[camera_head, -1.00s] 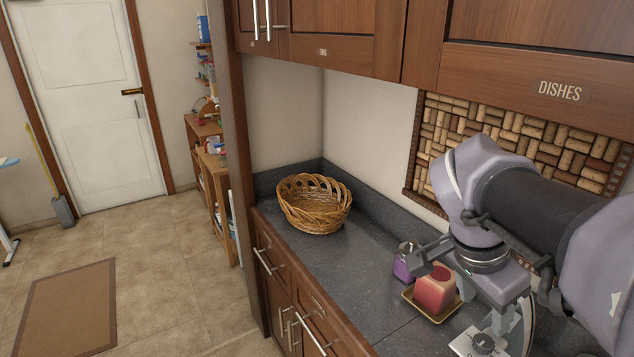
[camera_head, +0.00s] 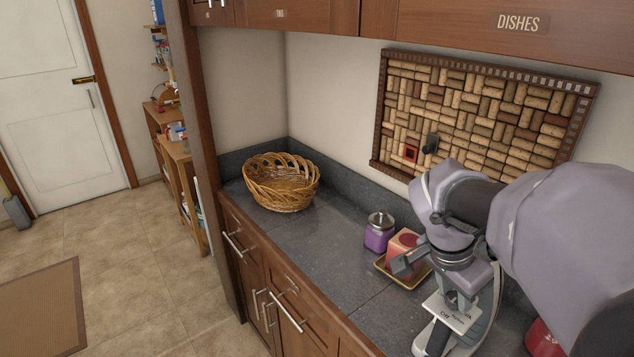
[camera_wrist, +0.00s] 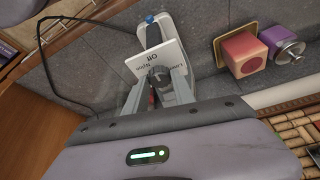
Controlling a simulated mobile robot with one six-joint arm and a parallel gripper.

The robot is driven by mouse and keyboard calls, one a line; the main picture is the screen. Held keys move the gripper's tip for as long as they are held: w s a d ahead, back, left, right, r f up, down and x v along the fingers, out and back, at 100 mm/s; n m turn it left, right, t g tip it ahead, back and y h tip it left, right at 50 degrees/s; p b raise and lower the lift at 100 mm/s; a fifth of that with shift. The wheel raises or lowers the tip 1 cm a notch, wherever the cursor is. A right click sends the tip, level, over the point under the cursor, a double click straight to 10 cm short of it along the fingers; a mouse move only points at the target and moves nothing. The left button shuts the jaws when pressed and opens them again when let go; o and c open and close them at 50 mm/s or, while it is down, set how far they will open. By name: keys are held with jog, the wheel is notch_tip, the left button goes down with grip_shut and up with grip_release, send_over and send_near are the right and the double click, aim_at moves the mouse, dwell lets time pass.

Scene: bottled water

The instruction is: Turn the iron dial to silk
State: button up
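The iron (camera_head: 490,312) is grey and stands on the counter at the lower right, below my arm. It carries a white dial plate (camera_head: 462,311) with "Off" legible; the wrist view shows the plate (camera_wrist: 143,62) with lettering partly covered. A small dark dial knob (camera_wrist: 158,74) sits at the plate. My gripper (camera_wrist: 160,84) is right at the knob, with a grey finger on each side of it. Whether the fingers press on the knob is unclear. In the head view my gripper's wrist hides part of the iron. The word silk cannot be read.
A red block candle on a yellow tray (camera_head: 384,266) and a purple jar (camera_head: 379,233) stand close beside the iron. A wicker basket (camera_head: 281,181) is farther back. A dark cord (camera_wrist: 60,62) trails from the iron. The corkboard wall (camera_head: 470,115) is behind.

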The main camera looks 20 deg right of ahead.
grip_shut()
jog(key=shift+n, duration=0.3)
jog(key=n, duration=0.1)
jog(key=n+t, duration=0.1)
jog(key=n, duration=0.1)
jog(key=n+p, duration=0.1)
jog(key=shift+s+d+r+n+t+y, duration=0.1)
jog(key=shift+s+r+n+t+y, duration=0.05)
jog(key=shift+s+n+t+y, duration=0.2)
jog(key=n+p, duration=0.1)
jog(key=n, duration=0.1)
jog(key=n+t+y, duration=0.1)
jog(key=n, duration=0.1)
jog(key=shift+d+y+p, duration=0.15)
jog(key=shift+y+p, duration=0.1)
jog(key=shift+p, duration=0.1)
jog(key=n, duration=0.2)
jog(key=n+t+y, duration=0.1)
jog(key=n, duration=0.2)
jog(key=shift+d+y+b, duration=0.2)
jog(key=shift+y+b, duration=0.1)
jog(key=n+y, duration=0.1)
jog(key=n, duration=0.1)
jog(key=n+y, duration=0.1)
jog(key=n, duration=0.2)
jog(key=shift+d, duration=0.15)
jog(key=shift+n+g, duration=0.25)
jog(key=shift+n, duration=0.1)
